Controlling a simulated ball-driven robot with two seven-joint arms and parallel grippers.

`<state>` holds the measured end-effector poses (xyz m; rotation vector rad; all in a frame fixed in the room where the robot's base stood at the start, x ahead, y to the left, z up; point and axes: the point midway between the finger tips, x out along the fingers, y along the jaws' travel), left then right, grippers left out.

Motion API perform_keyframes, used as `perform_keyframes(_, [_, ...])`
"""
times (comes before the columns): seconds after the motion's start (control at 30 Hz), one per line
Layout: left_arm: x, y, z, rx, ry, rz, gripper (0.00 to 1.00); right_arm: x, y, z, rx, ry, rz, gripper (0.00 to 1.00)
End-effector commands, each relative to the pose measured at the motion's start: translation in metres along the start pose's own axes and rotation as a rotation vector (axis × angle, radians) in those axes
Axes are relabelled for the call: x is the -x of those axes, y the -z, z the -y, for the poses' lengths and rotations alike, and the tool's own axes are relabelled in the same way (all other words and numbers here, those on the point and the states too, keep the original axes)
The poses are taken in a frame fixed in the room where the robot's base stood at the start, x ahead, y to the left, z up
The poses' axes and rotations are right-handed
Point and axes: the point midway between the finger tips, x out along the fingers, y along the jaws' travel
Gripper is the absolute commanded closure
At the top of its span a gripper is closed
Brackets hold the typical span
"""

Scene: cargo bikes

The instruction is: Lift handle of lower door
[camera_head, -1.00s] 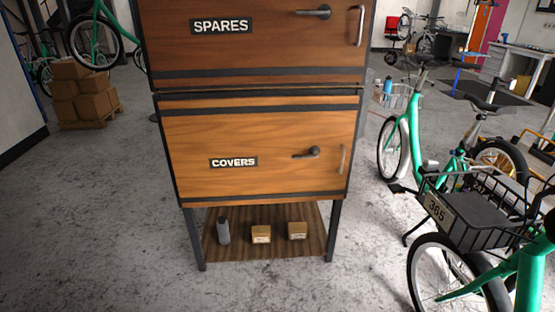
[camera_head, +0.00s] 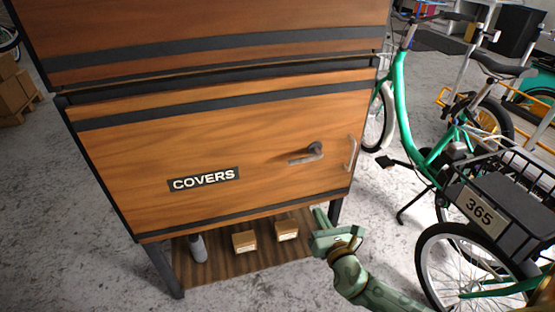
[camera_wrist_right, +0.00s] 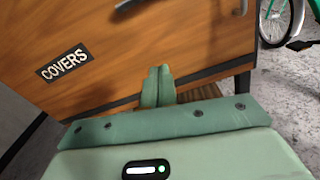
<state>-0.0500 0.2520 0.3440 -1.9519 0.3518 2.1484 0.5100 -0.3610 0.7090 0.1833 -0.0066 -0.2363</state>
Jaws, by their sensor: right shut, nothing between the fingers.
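The lower door (camera_head: 235,140) is an orange-brown wooden panel labelled COVERS, and it looks closed. Its dark lever handle (camera_head: 307,154) sits at the right of the panel and points left, roughly level. A pale vertical pull bar (camera_head: 351,153) is fixed at the door's right edge. In the right wrist view the lever (camera_wrist_right: 133,5) is cut off by the top edge. My green right gripper (camera_head: 320,217) is below the door's lower right corner, clear of the handle. Its fingers (camera_wrist_right: 158,82) are together and empty. My left gripper is not in view.
An upper wooden door (camera_head: 200,30) is above. A low shelf (camera_head: 220,265) holds a grey cylinder (camera_head: 198,248) and two small boxes (camera_head: 244,241). A green bike with a crate marked 365 (camera_head: 480,208) stands close on the right.

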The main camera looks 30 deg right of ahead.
Motion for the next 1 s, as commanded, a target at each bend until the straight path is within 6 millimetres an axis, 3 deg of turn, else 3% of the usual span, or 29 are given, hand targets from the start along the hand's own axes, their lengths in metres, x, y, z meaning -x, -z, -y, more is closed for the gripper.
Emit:
perform_keyframes(0.2, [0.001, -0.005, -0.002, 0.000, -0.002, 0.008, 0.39, 0.000, -0.015, -0.005, 0.176, -0.007, 0.065, 1.00])
perform_keyframes(0.63, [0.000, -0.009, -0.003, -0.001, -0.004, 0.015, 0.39, -0.004, -0.014, -0.004, 0.185, -0.005, 0.063, 1.00])
perform_keyframes(0.77, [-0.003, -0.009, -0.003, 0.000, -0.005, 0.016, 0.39, -0.019, -0.014, -0.005, 0.183, -0.005, 0.064, 1.00])
perform_keyframes(1.0, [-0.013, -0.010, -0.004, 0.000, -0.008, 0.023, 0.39, -0.069, -0.015, -0.005, 0.183, -0.005, 0.062, 1.00])
